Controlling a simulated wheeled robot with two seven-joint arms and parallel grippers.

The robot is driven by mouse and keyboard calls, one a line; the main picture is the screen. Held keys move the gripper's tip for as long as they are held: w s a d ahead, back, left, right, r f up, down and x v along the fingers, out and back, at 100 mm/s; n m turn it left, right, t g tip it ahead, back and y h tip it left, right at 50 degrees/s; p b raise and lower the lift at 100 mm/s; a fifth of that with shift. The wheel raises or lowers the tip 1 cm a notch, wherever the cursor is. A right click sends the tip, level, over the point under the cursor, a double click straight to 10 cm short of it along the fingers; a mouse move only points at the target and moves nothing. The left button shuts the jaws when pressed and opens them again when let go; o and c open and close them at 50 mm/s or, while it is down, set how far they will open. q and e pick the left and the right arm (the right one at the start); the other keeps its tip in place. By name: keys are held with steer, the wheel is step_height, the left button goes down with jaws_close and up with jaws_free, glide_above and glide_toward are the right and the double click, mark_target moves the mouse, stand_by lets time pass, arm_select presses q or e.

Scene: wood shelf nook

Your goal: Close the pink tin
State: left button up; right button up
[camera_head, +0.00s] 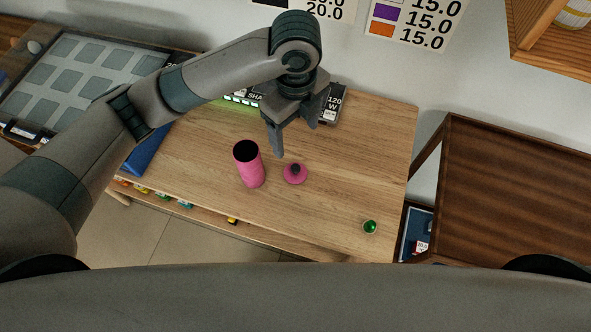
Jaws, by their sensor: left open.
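The pink tin (250,168) stands upright on the wooden table (345,150). Its top is open and the inside looks dark. A round pink lid (295,175) with a dark knob lies on the table just right of the tin, apart from it. My left gripper (293,148) is open and empty, pointing down above the table, behind and above the lid and to the right of the tin's mouth. My right gripper is not in view.
A small green round object (370,227) sits near the table's front right. A dark box labelled 120 W (333,104) stands at the back, partly behind my gripper. A dark brown shelf unit (500,190) is at the right.

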mark_target(296, 168)
arm_select(q)
step_height(296, 168, down, 12)
steer(key=p, duration=0.2)
steer(key=shift+p, duration=0.3)
steer(key=shift+s+f+p, duration=0.15)
steer(key=shift+f+p, duration=0.35)
step_height(296, 168, down, 3)
steer(key=shift+f+p, duration=0.1)
steer(key=shift+p, duration=0.55)
steer(key=shift+f, duration=0.45)
steer(key=c, duration=1.1)
